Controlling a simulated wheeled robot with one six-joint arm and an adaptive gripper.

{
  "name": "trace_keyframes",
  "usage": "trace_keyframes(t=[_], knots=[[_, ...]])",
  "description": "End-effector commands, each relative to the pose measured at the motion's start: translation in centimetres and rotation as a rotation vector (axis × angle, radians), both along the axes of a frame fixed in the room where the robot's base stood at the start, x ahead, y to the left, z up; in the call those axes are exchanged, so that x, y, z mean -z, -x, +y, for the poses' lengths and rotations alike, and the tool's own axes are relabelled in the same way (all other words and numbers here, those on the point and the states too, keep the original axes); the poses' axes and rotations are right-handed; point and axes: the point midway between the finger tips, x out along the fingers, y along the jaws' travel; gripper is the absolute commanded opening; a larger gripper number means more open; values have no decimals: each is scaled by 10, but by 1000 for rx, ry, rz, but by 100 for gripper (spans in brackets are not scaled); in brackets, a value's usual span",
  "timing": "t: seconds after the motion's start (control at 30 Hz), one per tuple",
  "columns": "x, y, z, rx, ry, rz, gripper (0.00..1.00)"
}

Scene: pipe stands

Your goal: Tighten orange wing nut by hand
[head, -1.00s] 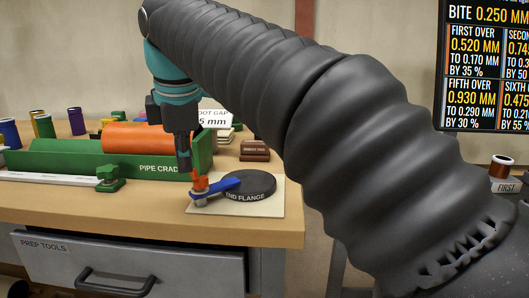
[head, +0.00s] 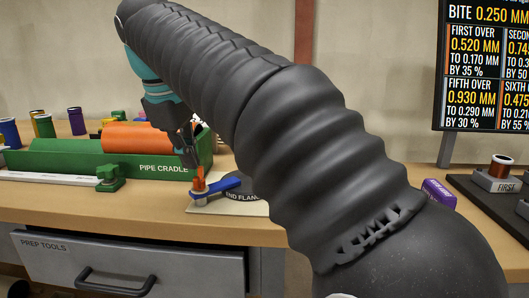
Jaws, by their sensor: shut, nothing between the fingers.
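The orange wing nut (head: 199,181) stands upright on the pivot end of the blue clamp arm (head: 222,187), near the table's front edge. The blue arm reaches right over the dark end flange (head: 242,197), which my arm partly covers. My gripper (head: 193,164) points down from above, tilted, with its tips at or just above the top of the wing nut. It is shut, with nothing visible between the fingers. I cannot tell whether the tips touch the nut.
The green pipe cradle (head: 85,168) with an orange pipe (head: 135,137) lies just left of my gripper. A small green block (head: 111,178) stands before it. A purple block (head: 438,193) and a copper spool (head: 501,167) are at right. My arm fills the middle.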

Motion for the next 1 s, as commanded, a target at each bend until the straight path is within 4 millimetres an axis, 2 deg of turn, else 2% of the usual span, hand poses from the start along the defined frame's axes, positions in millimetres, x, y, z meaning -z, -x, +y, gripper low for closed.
trace_keyframes(t=[0.1,0.57,1.0], knots=[[2,-2,-1,65,3,2,0],[1,6,6,54,2,3,0],[-40,5,5,57,-1,0,0]])
